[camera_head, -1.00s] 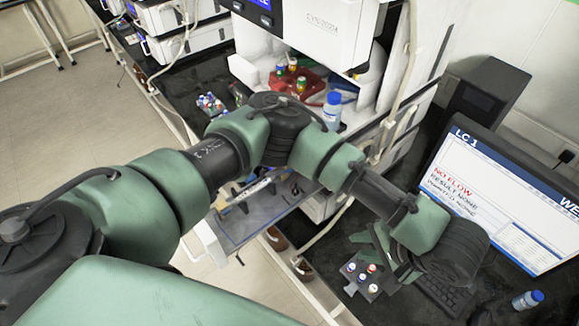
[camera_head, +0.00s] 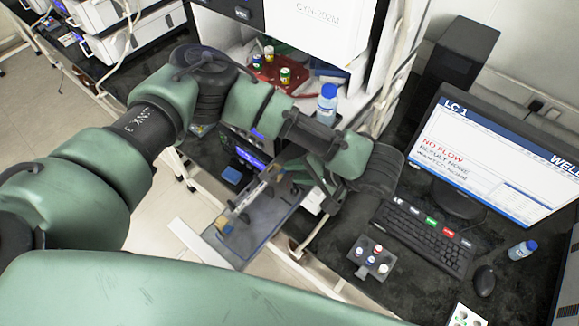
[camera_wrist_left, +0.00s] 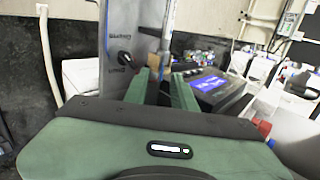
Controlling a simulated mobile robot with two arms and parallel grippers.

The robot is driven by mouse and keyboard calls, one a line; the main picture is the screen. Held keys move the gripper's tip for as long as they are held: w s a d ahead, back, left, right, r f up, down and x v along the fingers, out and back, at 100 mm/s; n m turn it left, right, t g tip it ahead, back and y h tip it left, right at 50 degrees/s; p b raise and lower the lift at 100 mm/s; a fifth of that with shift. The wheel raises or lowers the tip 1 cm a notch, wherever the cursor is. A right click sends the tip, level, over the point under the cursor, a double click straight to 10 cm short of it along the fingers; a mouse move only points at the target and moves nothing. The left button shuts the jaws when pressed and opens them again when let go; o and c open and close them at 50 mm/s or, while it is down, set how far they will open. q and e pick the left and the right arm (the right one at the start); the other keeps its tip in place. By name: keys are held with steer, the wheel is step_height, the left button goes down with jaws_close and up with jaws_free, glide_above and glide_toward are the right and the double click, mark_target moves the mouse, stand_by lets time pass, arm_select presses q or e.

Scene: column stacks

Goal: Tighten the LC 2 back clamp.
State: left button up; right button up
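My left gripper (camera_head: 292,172) points left over a pull-out tray (camera_head: 262,222) below the CYN-202M unit. In the left wrist view its two green fingers (camera_wrist_left: 162,88) are apart, with no object seen held between them. A slim upright rod (camera_wrist_left: 168,30) stands just beyond the fingertips. A grey metal panel with a black knob (camera_wrist_left: 124,58) is to the left of the fingers; its small lettering is unreadable. A long narrow part (camera_head: 247,196) lies along the tray. I cannot tell which part is the LC 2 back clamp. My right gripper is not in view.
The LC 1 monitor (camera_head: 500,160) reads NO FLOW, with a keyboard (camera_head: 425,238) before it. A small vial rack (camera_head: 372,262), a mouse (camera_head: 484,280) and a blue-capped bottle (camera_head: 522,250) are on the dark bench. Another bottle (camera_head: 327,104) stands by the unit.

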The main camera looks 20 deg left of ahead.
mark_target(279, 172)
arm_select(q)
steer(key=shift+p+x, duration=0.4)
steer(key=shift+x, duration=0.85)
steer(key=shift+w+a+f, duration=0.1)
steer(key=shift+a+f, duration=0.05)
steer(key=shift+a, duration=0.25)
steer(key=shift+d, duration=0.15)
jaws_close()
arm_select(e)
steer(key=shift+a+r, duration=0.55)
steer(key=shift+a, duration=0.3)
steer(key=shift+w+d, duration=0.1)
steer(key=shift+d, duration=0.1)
